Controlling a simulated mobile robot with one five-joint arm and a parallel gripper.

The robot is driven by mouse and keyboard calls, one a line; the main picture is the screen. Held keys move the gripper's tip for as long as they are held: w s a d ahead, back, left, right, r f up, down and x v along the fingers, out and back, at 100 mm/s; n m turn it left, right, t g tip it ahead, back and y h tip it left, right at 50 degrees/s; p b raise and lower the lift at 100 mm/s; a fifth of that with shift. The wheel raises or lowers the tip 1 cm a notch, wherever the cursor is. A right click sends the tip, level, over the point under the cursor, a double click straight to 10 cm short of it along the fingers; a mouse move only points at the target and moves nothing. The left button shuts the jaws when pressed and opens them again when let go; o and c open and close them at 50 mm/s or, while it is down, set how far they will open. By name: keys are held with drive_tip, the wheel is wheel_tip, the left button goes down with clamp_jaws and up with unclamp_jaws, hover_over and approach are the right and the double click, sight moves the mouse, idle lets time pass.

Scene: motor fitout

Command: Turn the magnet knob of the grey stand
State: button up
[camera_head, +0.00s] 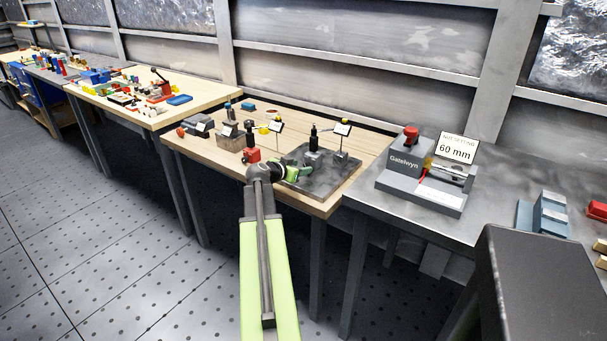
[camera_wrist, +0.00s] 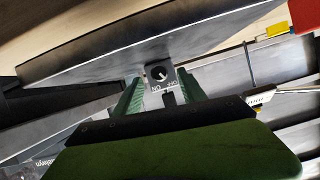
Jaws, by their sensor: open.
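The magnet knob (camera_wrist: 158,73) is a round black dial with a white pointer mark on the face of the small grey stand base (camera_wrist: 171,87). White lettering shows under it, partly covered. The grey stand (camera_head: 313,158) rises from a dark grey plate (camera_head: 325,182) in the head view, with a dark upright post. My gripper (camera_wrist: 160,90) is open, its green fingers on either side of the knob in the wrist view, and nothing is held. I cannot tell whether the fingers touch the knob. In the head view my gripper (camera_head: 290,172) is low over the plate's left side.
A red block (camera_head: 251,155) lies just left of my gripper. A small display on a thin rod (camera_head: 343,129) stands at the plate's right. Another stand (camera_head: 249,133) is behind left. A grey fixture (camera_head: 420,190) with a "60 mm" sign occupies the right bench.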

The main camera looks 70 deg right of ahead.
sight(305, 166)
drive_tip(key=shift+b+x, duration=0.35)
drive_tip(key=shift+x, duration=1.25)
clamp_jaws()
drive_tip(key=shift+w, duration=0.1)
